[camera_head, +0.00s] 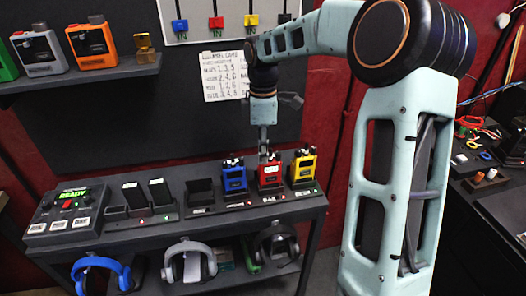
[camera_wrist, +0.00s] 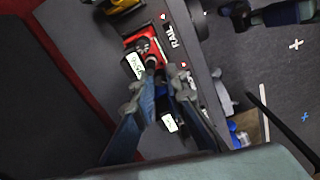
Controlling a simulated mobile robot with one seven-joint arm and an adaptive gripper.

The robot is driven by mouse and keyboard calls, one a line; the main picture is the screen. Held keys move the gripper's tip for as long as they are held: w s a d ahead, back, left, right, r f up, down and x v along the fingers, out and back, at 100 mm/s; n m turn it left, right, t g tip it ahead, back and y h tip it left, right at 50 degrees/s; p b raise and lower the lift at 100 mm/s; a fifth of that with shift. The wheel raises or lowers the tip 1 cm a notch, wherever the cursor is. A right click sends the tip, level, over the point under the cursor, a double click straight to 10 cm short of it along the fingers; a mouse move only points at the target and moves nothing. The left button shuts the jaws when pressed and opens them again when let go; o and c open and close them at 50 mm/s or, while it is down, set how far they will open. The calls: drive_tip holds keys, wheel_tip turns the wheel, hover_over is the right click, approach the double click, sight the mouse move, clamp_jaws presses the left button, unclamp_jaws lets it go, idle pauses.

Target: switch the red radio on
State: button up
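The red radio (camera_head: 270,174) stands in a slot of the dark shelf top, between the blue radio (camera_head: 234,178) and the yellow radio (camera_head: 302,169). My gripper (camera_head: 264,151) points down just above and partly in front of the red radio's top. In the wrist view the red radio (camera_wrist: 136,39) shows dark knobs on top and a white label, just beyond my fingertips (camera_wrist: 161,74). The fingers are a little apart, with nothing held; the blue radio shows between them. Whether a fingertip touches a knob is hard to tell.
A black console with a green "READY" display (camera_head: 72,194) and two dark handsets (camera_head: 146,194) stand left of the radios. Headphones (camera_head: 188,262) hang below. A paper list (camera_head: 224,76) is on the wall behind. More radios stand on an upper shelf (camera_head: 85,76).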

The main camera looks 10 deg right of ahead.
drive_tip(key=o, duration=0.4)
drive_tip(key=shift+c, duration=0.2)
wheel_tip(320, 180, up, 12)
drive_tip(key=shift+w, duration=0.15)
idle(0.3)
